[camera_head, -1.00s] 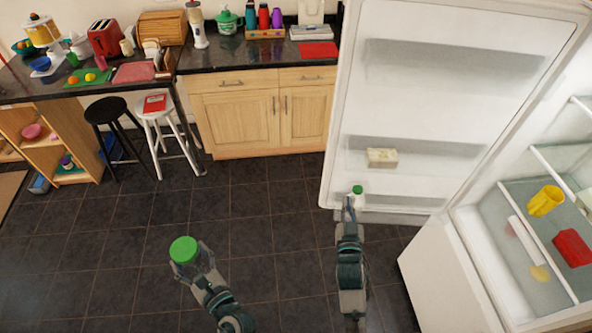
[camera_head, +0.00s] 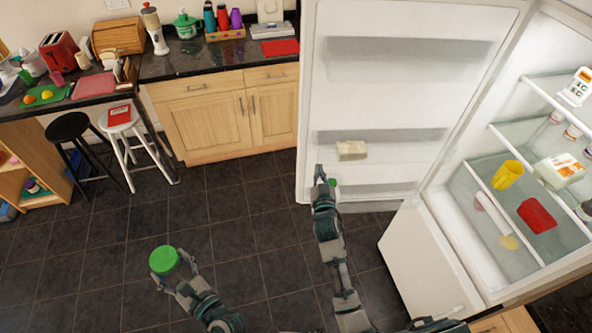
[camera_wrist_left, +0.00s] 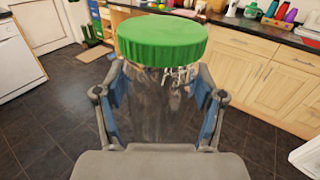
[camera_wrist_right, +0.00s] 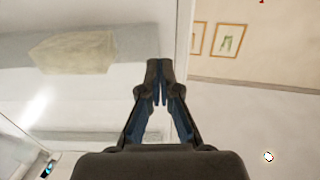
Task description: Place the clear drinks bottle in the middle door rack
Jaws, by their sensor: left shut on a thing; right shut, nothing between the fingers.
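The clear drinks bottle (camera_wrist_left: 160,110) has a wide green lid (camera_head: 164,260) and see-through sides. My left gripper (camera_head: 174,272) is shut around its body and holds it lid up above the floor, left of the fridge door. The open fridge door (camera_head: 312,95) shows its inner face. The middle door rack (camera_head: 402,146) bears a pale beige block (camera_head: 351,150), with free room to its right. My right gripper (camera_head: 325,176) is shut and empty at the door's lower left edge; its closed fingertips (camera_wrist_right: 158,75) also show in the right wrist view.
The fridge shelves hold a yellow cup (camera_head: 507,175) and a red container (camera_head: 537,216). Cupboards (camera_head: 225,115) and stools (camera_head: 120,125) stand behind clear tiled floor.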

